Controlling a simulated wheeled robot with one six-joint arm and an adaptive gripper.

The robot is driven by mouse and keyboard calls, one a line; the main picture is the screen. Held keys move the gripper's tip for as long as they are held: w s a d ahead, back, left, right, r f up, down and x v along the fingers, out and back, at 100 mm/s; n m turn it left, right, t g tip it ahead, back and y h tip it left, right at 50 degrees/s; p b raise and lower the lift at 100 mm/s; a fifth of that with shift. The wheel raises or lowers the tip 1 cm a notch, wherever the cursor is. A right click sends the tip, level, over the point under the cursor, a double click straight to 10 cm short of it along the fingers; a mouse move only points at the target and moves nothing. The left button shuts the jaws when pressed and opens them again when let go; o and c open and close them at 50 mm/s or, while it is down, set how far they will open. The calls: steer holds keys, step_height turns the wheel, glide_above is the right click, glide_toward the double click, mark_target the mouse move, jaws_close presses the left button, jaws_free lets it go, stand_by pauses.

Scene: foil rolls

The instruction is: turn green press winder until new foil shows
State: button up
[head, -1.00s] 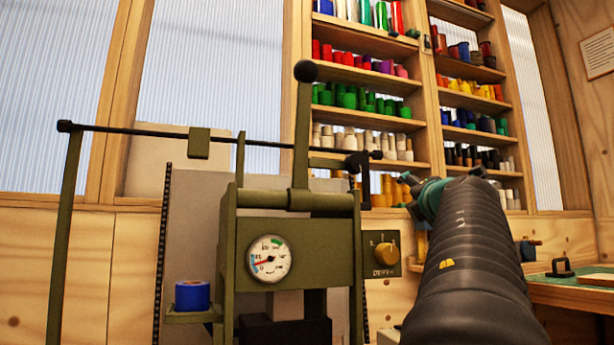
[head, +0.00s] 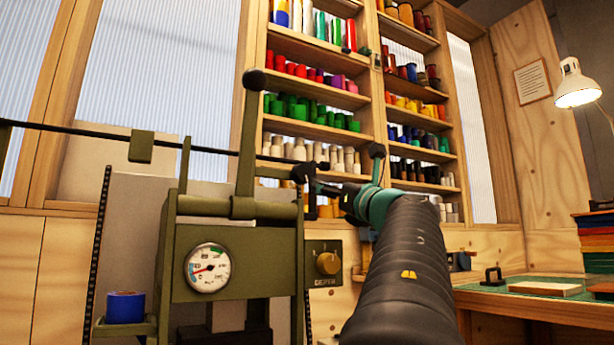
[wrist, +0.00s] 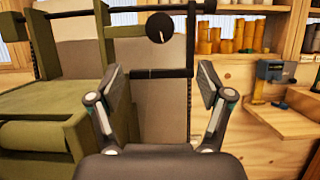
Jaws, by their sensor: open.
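The olive-green press (head: 255,265) stands at left centre in the head view, with a round gauge on its front. A thin black rod (head: 85,130) crosses above it and ends at the right in a black crank-like part, the winder (head: 303,174). My gripper (head: 343,168) is open just right of that part. In the wrist view, my open gripper (wrist: 162,76) has a dark bar crossing between its fingers, below a black disc with a pale mark (wrist: 159,28). I cannot tell whether the fingers touch anything. The foil is not clearly visible.
A blue roll (head: 126,307) sits on the press's side tray. A brass depth knob (head: 327,263) is right of the press. Shelves of coloured rolls (head: 318,130) stand behind. A bench with a green mat (head: 550,305) and a lamp (head: 576,85) are at right.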

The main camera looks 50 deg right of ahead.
mark_target(306, 175)
steer(key=p+x, duration=0.4)
steer(key=x, duration=0.8)
steer(key=shift+w+r, duration=0.1)
steer(key=shift+w, duration=0.2)
steer(key=c, duration=1.2)
